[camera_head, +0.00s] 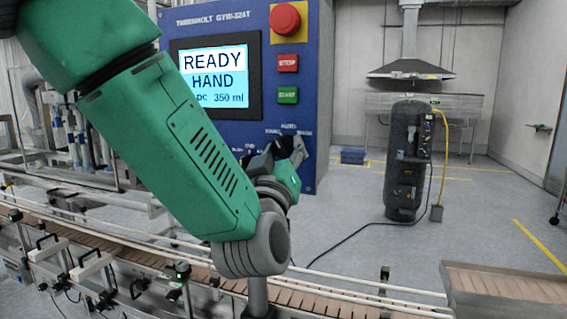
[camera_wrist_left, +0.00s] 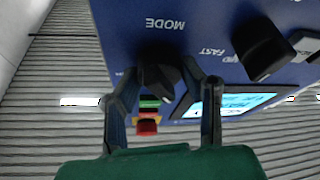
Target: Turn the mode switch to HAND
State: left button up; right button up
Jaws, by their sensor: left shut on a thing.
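The blue control panel (camera_head: 312,100) has a lit screen (camera_head: 212,78) reading READY, HAND and 350 ml. The black mode switch (camera_wrist_left: 158,62) is on the panel, below the word MODE in the upside-down left wrist view. My left gripper (camera_wrist_left: 168,85) has a finger on each side of the switch and is shut on it. In the head view my left gripper (camera_head: 275,152) is against the lower right of the panel. It hides the switch there, and the pointer direction is not clear. My right gripper is not in view.
A second black knob (camera_wrist_left: 262,50) stands close beside the gripper, near the word FAST. The red emergency button (camera_head: 285,18), red stop button (camera_head: 287,63) and green start button (camera_head: 288,95) are above. A conveyor (camera_head: 330,291) runs in front; open floor lies right.

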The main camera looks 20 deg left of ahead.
pick_arm(q)
jog(key=shift+f+n+g+y+b, duration=0.15)
jog(key=shift+n+y+b, duration=0.25)
jog(key=shift+n, duration=0.4)
jog(key=shift+f+n+g+y+b, duration=0.15)
jog(key=shift+n+y+b, duration=0.2)
jog(key=shift+n, duration=0.45)
jog(key=shift+r+n, duration=0.1)
jog(key=shift+n, duration=0.2)
jog(key=o, duration=0.9)
jog(key=shift+o, duration=1.2)
jog(key=shift+w, duration=0.1)
jog(key=shift+w+d, duration=0.1)
jog(key=shift+w, duration=0.05)
jog(key=shift+s, duration=0.3)
jog(key=v, duration=1.1)
jog(key=shift+d+f, duration=0.15)
jog(key=shift+f, duration=0.1)
